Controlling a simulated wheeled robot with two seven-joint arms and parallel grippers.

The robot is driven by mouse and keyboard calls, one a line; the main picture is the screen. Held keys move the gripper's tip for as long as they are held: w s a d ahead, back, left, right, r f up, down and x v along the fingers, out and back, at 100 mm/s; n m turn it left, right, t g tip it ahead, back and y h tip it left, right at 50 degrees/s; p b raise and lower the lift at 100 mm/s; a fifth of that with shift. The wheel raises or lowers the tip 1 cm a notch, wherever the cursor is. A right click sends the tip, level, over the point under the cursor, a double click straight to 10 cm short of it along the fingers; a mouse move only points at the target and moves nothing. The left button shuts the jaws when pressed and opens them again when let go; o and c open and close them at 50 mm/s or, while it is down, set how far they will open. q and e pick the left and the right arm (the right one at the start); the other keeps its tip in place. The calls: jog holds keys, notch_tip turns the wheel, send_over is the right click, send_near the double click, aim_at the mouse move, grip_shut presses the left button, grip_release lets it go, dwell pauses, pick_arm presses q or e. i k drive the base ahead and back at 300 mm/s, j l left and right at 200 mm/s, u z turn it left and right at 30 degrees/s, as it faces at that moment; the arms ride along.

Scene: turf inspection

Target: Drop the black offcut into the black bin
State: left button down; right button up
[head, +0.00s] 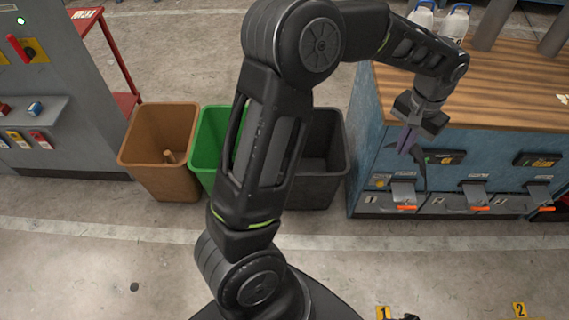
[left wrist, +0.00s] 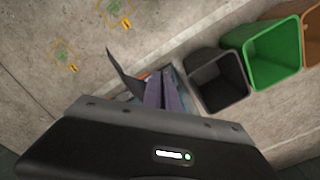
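My left gripper (head: 410,145) is at the right of the head view, in front of the blue bench. Its purple-grey fingers are shut on the black offcut (head: 420,173), a thin dark pointed piece that hangs below them. In the left wrist view the offcut (left wrist: 124,74) sticks out to the left of the fingers (left wrist: 163,95). The black bin (head: 329,150) stands on the floor left of the bench, partly hidden behind my arm. It is open at the top and, in the left wrist view, lies right of the fingers (left wrist: 218,82). My right gripper is not clearly seen.
A green bin (head: 206,145) and a brown bin (head: 160,150) with something inside stand left of the black bin. The blue bench (head: 366,140) has a wooden top with white bottles (head: 456,22). Numbered yellow markers (head: 383,312) lie on the floor in front.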

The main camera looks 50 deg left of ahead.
aim_at(325, 161)
jog(key=u, duration=2.45)
jog(key=l, duration=0.85)
jog(key=i+l, duration=0.15)
jog(key=l, duration=1.5)
jog(key=i, duration=0.05)
